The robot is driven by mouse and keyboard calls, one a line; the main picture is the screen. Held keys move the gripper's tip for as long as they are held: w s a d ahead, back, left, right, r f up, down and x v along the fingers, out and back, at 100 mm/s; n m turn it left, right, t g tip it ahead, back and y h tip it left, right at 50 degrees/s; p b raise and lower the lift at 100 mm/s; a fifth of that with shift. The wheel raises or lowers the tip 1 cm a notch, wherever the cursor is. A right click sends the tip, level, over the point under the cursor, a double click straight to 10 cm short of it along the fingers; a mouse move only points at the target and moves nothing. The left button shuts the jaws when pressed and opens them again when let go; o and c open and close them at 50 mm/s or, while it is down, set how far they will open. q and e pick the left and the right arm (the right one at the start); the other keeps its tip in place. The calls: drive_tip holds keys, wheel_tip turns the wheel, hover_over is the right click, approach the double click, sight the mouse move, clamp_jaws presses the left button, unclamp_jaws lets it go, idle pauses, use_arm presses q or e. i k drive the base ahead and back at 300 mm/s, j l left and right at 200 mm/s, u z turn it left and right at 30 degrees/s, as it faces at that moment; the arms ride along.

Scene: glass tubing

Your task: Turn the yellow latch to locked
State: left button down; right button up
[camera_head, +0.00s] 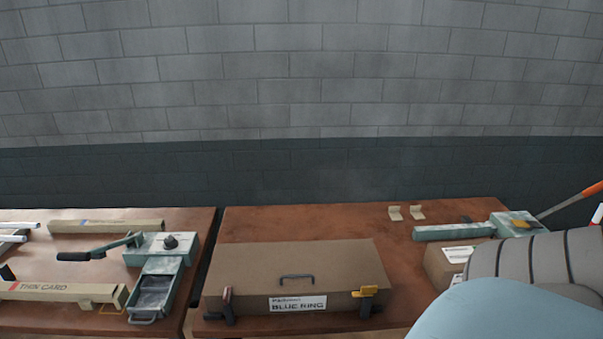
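A brown case (290,262) lies near the front edge of the right-hand table. It has a dark handle and a white label reading "BLUE RING" on its front. The yellow latch (368,290) is at the right end of the case's front, its yellow lever lying roughly sideways above a dark bracket. A red latch (227,296) is at the left end, its lever roughly upright. Neither of my grippers shows in the head view.
A large pale blue rounded shape covers the lower right. The left table holds a lever tool (158,262) and long boxes (60,290).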

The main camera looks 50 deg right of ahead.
sight(367, 291)
drive_tip(key=z, duration=2.1)
